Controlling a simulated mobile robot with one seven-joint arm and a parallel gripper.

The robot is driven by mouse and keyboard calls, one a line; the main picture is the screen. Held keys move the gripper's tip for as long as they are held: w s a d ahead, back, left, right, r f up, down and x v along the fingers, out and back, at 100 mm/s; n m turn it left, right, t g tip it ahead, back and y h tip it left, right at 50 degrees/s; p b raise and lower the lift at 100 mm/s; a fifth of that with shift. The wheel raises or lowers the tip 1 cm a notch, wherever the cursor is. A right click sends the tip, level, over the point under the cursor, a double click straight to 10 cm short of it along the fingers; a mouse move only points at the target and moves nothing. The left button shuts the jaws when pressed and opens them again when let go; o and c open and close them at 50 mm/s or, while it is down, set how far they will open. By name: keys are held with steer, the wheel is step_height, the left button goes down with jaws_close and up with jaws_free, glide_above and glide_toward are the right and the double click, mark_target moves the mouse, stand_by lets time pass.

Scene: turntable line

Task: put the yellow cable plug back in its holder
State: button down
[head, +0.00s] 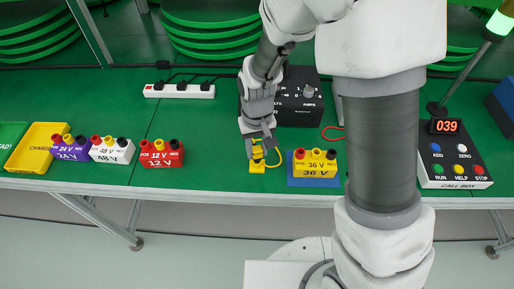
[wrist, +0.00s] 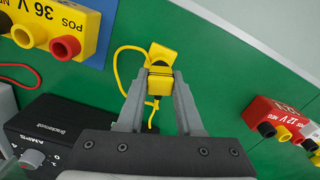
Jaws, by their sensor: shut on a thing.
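My gripper (head: 260,143) points down over the front part of the green table. In the wrist view its two fingers (wrist: 161,82) are shut on the yellow cable plug (wrist: 158,86). A yellow cable (wrist: 121,62) loops out from the plug to the left side. Just past the fingertips is a yellow block (wrist: 164,53), which looks like the holder; in the head view a yellow piece (head: 257,168) sits on the table under the gripper. I cannot tell whether plug and block touch or how deep the plug sits.
The yellow 36 V block (head: 316,169) stands on a blue mat close right of my gripper. The red 12 V block (head: 162,155) is to the left, with clear table between. A black power supply (head: 298,112) is behind; a call box (head: 452,155) is far right.

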steer(key=shift+f+b, duration=0.7)
steer(key=shift+f, duration=0.2)
stand_by(1.2)
steer(key=shift+c, duration=2.4)
jaws_free()
steer(key=shift+r, duration=0.15)
steer(key=shift+r+p, duration=2.9)
steer(key=shift+r, duration=0.75)
